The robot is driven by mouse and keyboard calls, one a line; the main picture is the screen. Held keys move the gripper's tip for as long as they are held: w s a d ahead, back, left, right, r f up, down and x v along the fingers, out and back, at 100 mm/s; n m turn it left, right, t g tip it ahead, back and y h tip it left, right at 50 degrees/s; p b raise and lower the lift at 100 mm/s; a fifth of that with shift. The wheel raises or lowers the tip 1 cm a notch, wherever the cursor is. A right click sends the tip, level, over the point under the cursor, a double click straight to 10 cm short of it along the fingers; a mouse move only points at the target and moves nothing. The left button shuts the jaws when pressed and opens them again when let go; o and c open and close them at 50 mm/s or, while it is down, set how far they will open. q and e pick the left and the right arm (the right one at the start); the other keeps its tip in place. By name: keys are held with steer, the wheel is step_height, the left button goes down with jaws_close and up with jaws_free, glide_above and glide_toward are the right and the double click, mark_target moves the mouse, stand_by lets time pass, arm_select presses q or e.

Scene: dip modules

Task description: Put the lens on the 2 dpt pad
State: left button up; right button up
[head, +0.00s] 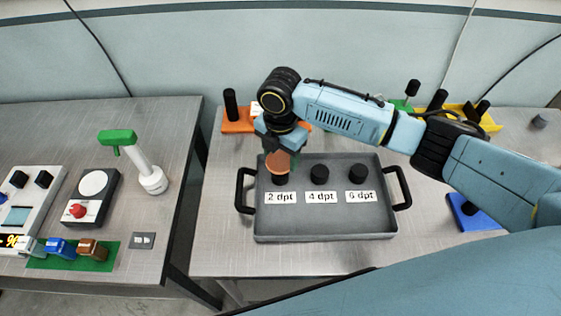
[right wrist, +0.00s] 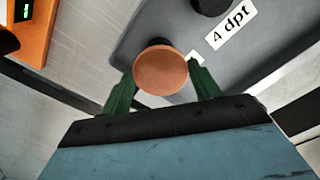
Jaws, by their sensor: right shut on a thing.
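The lens is a copper-orange disc (head: 278,160) held by my right gripper (head: 280,153). It also shows in the right wrist view (right wrist: 161,71), between the two green fingers (right wrist: 160,85). The gripper is shut on it, just above the black 2 dpt pad (head: 281,178) in the grey tray (head: 330,230). In the right wrist view the lens covers most of the dark pad behind it. I cannot tell whether lens and pad touch. The 2 dpt label (head: 281,198) is in front of that pad. My left gripper is not in view.
The 4 dpt pad (head: 319,174) and 6 dpt pad (head: 360,172) are bare. The tray has black handles (head: 244,190) at both ends. Behind it stand an orange block (head: 236,127) and a yellow block (head: 470,113). A blue block (head: 470,213) is at the right. A gap separates the left table (head: 150,225).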

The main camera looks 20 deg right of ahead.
mark_target(280, 160)
steer(key=shift+f, duration=1.65)
steer(key=shift+f, duration=0.15)
steer(key=o, duration=1)
step_height(280, 160, up, 12)
steer(key=shift+r, duration=0.2)
